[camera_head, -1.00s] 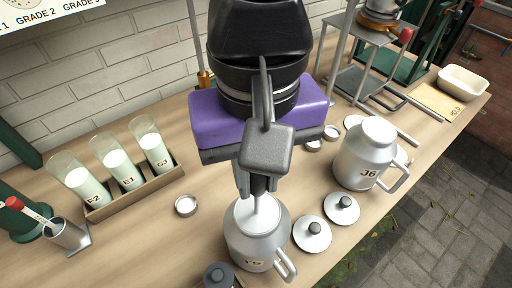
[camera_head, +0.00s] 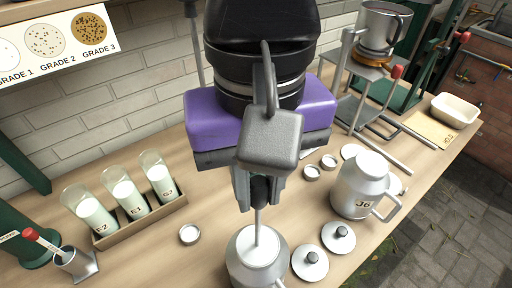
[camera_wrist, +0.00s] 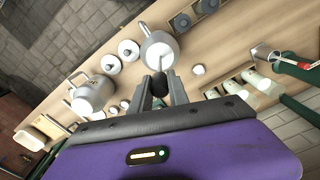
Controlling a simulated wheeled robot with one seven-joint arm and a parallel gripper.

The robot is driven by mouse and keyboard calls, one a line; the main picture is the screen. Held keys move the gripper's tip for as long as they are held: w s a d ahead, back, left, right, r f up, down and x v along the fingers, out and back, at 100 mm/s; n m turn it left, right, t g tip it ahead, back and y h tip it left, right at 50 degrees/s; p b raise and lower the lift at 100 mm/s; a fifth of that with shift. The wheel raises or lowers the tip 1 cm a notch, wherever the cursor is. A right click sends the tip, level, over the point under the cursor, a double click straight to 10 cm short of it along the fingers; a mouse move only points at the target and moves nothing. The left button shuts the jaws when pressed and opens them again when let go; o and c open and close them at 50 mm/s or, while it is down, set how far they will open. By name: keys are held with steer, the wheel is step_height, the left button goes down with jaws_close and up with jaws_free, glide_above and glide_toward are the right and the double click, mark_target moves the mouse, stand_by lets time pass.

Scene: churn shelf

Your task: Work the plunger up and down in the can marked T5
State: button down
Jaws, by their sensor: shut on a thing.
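The can in front of me (camera_head: 249,271) is metal with a pale top, cut off by the bottom edge of the head view; its label, T5 a second ago, is out of frame now. It also shows in the wrist view (camera_wrist: 151,38). A thin plunger rod (camera_head: 259,228) rises from the middle of its top. My gripper (camera_head: 260,196) is above the can and shut on the dark knob (camera_wrist: 160,87) at the rod's upper end. The rod's lower end is hidden inside the can.
A can marked J6 (camera_head: 358,187) stands to the right. Two knobbed lids (camera_head: 310,262) lie between the cans. A wooden rack (camera_head: 150,217) with glass tubes of white liquid is at left. A small metal cup (camera_head: 190,235) sits beside it. A metal stand (camera_head: 372,70) is behind.

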mark_target(258, 217)
steer(key=shift+f+b, duration=3.05)
steer(key=shift+f, duration=0.5)
steer(key=shift+r, duration=0.1)
step_height(258, 217, up, 7)
steer(key=p, duration=0.4)
steer(key=shift+p, duration=0.4)
step_height(258, 217, down, 7)
steer(key=b, duration=0.6)
